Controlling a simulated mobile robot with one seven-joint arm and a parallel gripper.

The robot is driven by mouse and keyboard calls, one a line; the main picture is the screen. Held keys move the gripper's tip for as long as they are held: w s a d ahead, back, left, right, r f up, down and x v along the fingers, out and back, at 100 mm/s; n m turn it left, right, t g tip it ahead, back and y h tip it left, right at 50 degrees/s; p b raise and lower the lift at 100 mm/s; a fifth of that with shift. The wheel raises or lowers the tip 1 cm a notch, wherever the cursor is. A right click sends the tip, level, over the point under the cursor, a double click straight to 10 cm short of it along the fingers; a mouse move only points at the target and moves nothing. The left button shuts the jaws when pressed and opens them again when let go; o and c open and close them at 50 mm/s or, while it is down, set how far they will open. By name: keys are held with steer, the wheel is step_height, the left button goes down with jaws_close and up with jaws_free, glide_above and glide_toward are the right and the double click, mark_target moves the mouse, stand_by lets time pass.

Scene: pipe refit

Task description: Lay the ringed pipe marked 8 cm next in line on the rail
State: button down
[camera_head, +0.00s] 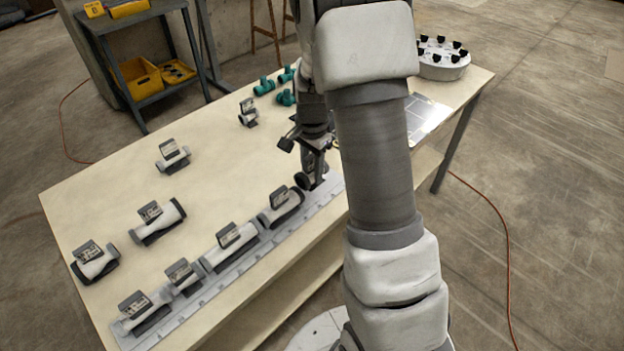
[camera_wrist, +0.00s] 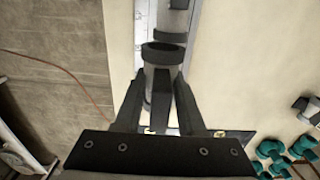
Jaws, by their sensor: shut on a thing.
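My gripper (camera_head: 311,172) is low over the far right part of the rail (camera_head: 205,298), mostly hidden behind my arm in the head view. In the wrist view my gripper (camera_wrist: 158,100) is shut on a grey pipe with a dark ring (camera_wrist: 163,54) at its end. The held pipe lies roughly in line with the nearest pipe on the rail (camera_head: 281,206), whose end also shows in the wrist view (camera_wrist: 176,20). I cannot tell whether the two touch, or whether the held pipe rests on the rail. Its marking is not readable.
Several tagged pipes lie in a row on the rail. Loose tagged pipes (camera_head: 158,221) lie on the table left of it. Teal fittings (camera_head: 264,86) lie at the back. A round white stand with black knobs (camera_head: 442,62) is at the far right. The table's middle is clear.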

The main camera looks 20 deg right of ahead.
mark_target(312, 179)
steer(key=shift+w+d+f, duration=0.25)
steer(key=shift+w+f, duration=0.15)
steer(key=shift+w, duration=0.2)
steer(key=shift+f+b, duration=0.3)
steer(key=shift+f, duration=1.7)
steer(key=shift+f, duration=0.1)
steer(key=c, duration=0.5)
jaws_free()
